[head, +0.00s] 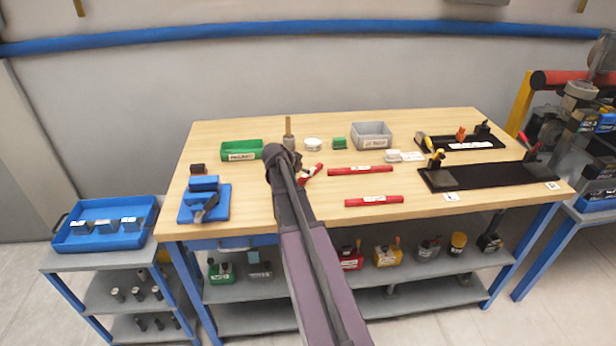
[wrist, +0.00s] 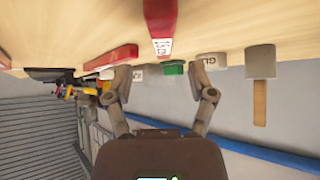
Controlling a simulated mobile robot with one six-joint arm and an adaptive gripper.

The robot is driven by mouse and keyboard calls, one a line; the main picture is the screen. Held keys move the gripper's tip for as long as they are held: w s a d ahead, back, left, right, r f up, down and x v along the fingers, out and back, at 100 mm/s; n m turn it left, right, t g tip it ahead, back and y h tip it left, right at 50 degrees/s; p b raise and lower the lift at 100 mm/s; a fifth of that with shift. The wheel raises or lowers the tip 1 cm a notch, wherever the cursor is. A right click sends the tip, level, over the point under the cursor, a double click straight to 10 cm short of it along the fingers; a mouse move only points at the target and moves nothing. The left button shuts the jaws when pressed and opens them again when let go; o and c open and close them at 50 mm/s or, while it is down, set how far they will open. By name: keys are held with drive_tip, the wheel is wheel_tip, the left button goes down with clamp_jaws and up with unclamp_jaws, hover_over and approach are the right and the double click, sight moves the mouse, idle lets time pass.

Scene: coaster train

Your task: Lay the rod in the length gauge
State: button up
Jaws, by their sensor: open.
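Two red labelled rods, a rear one (head: 360,170) and a front one (head: 374,201), lie on the table right of my arm in the head view. A shorter red piece (head: 313,171) lies at an angle beside my gripper, partly hidden. In the wrist view, a red labelled piece (wrist: 160,20) lies ahead of my gripper (wrist: 157,77), between the lines of its open, empty fingers. Another red piece (wrist: 115,57) lies to its left. Two black fixtures, a long one (head: 485,175) and a shorter one (head: 440,145), stand at the right; I cannot read which is the length gauge.
A blue fixture (head: 205,201) is at the left.

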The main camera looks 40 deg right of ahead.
drive_tip(key=shift+d+f, duration=0.1)
drive_tip(key=b+x, duration=0.2)
drive_tip(key=x, duration=0.1)
drive_tip(key=shift+w, duration=0.35)
drive_tip(key=shift+b+x, duration=0.8)
drive_tip(key=shift+x, duration=0.1)
clamp_jaws()
